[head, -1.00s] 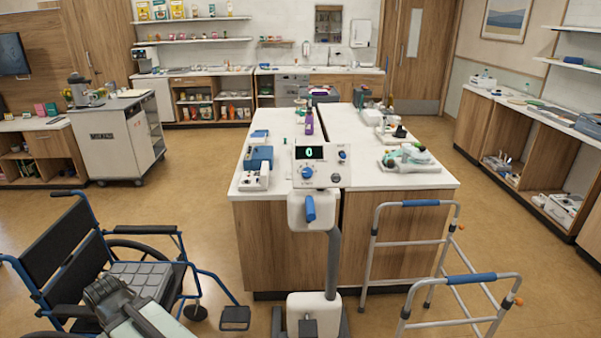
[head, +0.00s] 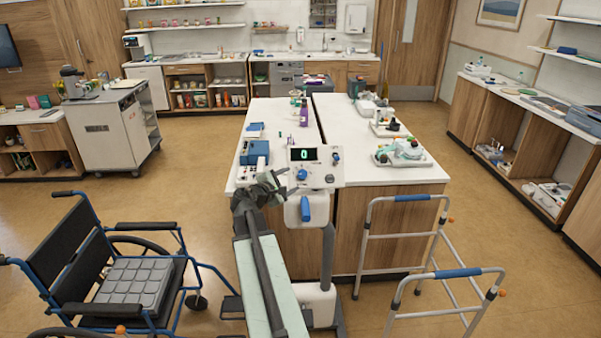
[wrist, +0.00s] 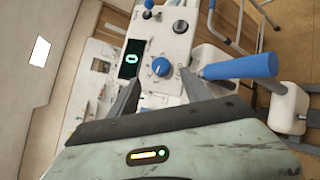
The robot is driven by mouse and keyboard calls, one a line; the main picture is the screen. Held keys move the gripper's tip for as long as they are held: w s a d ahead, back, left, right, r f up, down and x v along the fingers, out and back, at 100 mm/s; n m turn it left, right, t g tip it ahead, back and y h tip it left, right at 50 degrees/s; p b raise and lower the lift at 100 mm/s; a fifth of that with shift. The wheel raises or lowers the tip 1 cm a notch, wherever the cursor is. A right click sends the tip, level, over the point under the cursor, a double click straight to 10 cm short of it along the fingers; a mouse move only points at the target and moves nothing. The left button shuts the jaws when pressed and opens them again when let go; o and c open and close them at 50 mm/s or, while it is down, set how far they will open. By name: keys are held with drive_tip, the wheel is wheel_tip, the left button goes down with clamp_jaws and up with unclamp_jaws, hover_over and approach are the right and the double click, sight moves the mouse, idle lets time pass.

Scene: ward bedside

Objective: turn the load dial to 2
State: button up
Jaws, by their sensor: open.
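A white control panel (head: 324,181) stands on a grey post before the island counter. Its dark display (head: 304,154) reads 0. A blue dial (head: 301,174) sits below the display, and a smaller blue knob is at the upper right. In the wrist view the blue dial (wrist: 161,67) shows a white pointer mark, beside the display (wrist: 131,59). A blue handle (wrist: 238,67) sticks out to the right. My gripper (wrist: 160,88) is open and empty, its two fingers on either side of the dial in the picture. I cannot tell whether they touch it.
A wheelchair (head: 133,285) stands at the left. A walker (head: 455,273) with blue grips stands at the right. The counter (head: 360,170) behind the panel holds a purple bottle (head: 304,113) and trays. Open floor lies to the left of the counter.

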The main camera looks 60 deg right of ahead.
sight(301, 175)
drive_tip(key=b+x, duration=0.2)
drive_tip(key=x, duration=0.5)
drive_tip(key=shift+d+f, duration=0.25)
drive_tip(key=shift+d, duration=0.1)
